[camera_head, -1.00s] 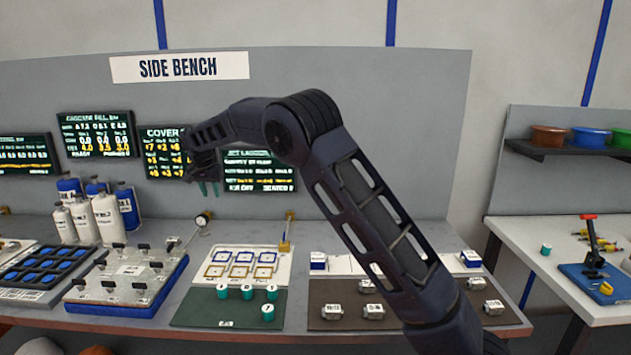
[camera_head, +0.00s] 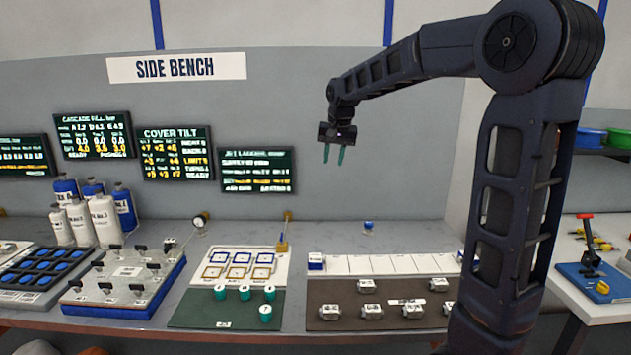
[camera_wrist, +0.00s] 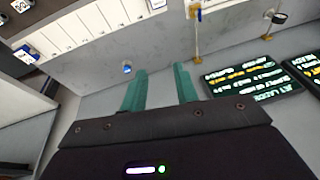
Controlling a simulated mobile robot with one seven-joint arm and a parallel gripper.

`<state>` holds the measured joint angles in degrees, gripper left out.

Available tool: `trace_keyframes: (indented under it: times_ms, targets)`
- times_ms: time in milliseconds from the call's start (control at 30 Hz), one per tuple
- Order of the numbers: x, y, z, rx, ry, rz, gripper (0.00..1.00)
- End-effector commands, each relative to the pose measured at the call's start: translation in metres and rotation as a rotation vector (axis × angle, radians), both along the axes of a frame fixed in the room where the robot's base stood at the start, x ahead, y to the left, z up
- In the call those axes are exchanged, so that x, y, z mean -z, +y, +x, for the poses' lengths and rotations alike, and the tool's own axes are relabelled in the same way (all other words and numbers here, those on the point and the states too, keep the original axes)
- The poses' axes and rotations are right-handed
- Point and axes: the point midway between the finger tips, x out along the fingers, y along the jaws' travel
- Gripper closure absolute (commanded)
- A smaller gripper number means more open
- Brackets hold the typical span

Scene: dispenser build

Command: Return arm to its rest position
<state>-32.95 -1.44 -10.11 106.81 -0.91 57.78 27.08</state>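My gripper (camera_head: 333,154) hangs high in front of the grey back panel, above the side bench, with its two teal fingers pointing down. The fingers are apart and nothing is between them. In the wrist view my gripper (camera_wrist: 160,90) also shows its two fingers spread and empty. My arm reaches in from the right, bent at a high elbow. The side bench (camera_head: 400,236) lies well below the gripper, and nothing touches the fingers.
A brown mat (camera_head: 340,292) with several small grey blocks and a green mat (camera_head: 200,310) with teal cylinders lie on the bench. Bottles (camera_head: 103,217), a valve board (camera_head: 125,275) and screens (camera_head: 256,170) stand left. Space around the gripper is clear.

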Motion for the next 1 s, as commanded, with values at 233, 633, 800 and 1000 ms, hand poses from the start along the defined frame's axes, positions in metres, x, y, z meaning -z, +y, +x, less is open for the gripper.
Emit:
trace_keyframes:
  times_ms: [233, 633, 800, 1000]
  targets:
    - [-0.006, -0.081, -0.062, -0.008, -0.026, 0.003, 0.70]
    - [0.016, -0.170, -0.174, -0.028, -0.078, -0.032, 0.70]
    - [0.035, -0.195, -0.223, -0.034, -0.101, -0.060, 0.70]
    - [0.062, -0.214, -0.272, -0.039, -0.121, -0.099, 0.70]
